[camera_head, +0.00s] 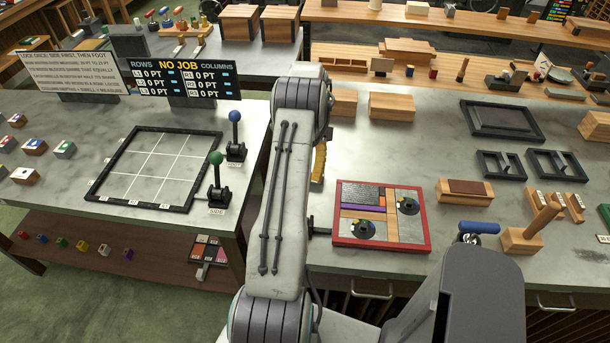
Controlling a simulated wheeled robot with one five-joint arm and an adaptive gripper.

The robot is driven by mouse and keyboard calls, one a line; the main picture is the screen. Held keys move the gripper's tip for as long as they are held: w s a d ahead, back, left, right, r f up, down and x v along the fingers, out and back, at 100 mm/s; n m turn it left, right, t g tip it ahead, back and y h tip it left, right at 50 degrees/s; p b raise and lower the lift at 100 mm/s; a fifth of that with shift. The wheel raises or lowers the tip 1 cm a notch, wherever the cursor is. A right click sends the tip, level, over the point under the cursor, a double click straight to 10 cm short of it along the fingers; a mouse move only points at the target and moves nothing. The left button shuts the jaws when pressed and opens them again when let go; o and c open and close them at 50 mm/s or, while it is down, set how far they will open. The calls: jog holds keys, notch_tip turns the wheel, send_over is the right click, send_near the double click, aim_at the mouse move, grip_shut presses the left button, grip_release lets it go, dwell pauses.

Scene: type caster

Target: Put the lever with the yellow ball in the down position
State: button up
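No lever with a yellow ball can be made out. A lever with a blue ball (235,117) stands upright on a black base on the left bench, beside the gridded black frame. A lever with a green ball (215,158) stands nearer, on a black base with a "SIDE" label in front. A yellow, elongated piece (319,161) shows just right of my arm and is partly hidden by it; I cannot tell what it belongs to. My arm rises through the middle of the view and hides part of the benches. My gripper is not visible.
The black gridded frame (104,182) lies on the left bench, with several colored-top blocks to its left. A "NO JOB" board (180,78) stands behind it. A red-rimmed tray (427,217) lies right of my arm. Wooden blocks and black frames stand on the right bench.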

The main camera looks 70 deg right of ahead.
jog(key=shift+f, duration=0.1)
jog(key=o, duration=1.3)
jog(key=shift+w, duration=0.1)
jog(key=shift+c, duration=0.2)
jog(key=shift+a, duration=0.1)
